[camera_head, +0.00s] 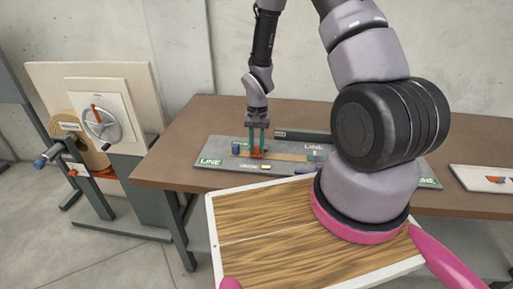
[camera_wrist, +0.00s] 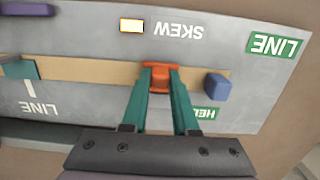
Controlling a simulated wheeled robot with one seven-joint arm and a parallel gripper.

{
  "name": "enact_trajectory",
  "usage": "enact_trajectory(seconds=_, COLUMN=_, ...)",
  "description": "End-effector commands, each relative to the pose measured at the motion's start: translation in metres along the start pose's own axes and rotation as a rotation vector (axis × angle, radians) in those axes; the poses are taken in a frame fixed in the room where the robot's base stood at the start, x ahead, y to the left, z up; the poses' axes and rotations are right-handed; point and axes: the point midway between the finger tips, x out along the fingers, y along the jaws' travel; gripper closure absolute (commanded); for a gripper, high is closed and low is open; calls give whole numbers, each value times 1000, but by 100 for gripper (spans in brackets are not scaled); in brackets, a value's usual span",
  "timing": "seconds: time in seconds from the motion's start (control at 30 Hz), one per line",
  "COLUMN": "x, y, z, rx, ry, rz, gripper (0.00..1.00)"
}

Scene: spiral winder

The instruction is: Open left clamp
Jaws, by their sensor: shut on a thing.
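The left clamp (camera_head: 257,155) is a small orange piece on a tan strip that runs along a grey board. In the wrist view the orange clamp (camera_wrist: 158,78) sits between my gripper's teal fingertips. My gripper (camera_head: 257,146) points down at the board, and its fingers (camera_wrist: 160,82) are shut on the clamp. The fingers hide the clamp's sides, so I cannot tell how far it is open. A blue block (camera_wrist: 217,88) stands beside the clamp and also shows in the head view (camera_head: 236,149).
The grey board (camera_head: 215,150) lies on a brown table (camera_head: 180,165). A winder with a handwheel (camera_head: 101,124) stands left of the table. A wood-topped panel (camera_head: 270,235) fills the foreground.

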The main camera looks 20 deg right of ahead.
Motion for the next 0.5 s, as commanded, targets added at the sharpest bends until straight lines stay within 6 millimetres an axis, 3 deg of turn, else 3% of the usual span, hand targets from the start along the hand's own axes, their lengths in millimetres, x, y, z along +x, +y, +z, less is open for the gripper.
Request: enact_trajectory(seconds=0.5, x=-10, y=-1, z=-22, rx=3, ry=-449, rz=-4, gripper=100)
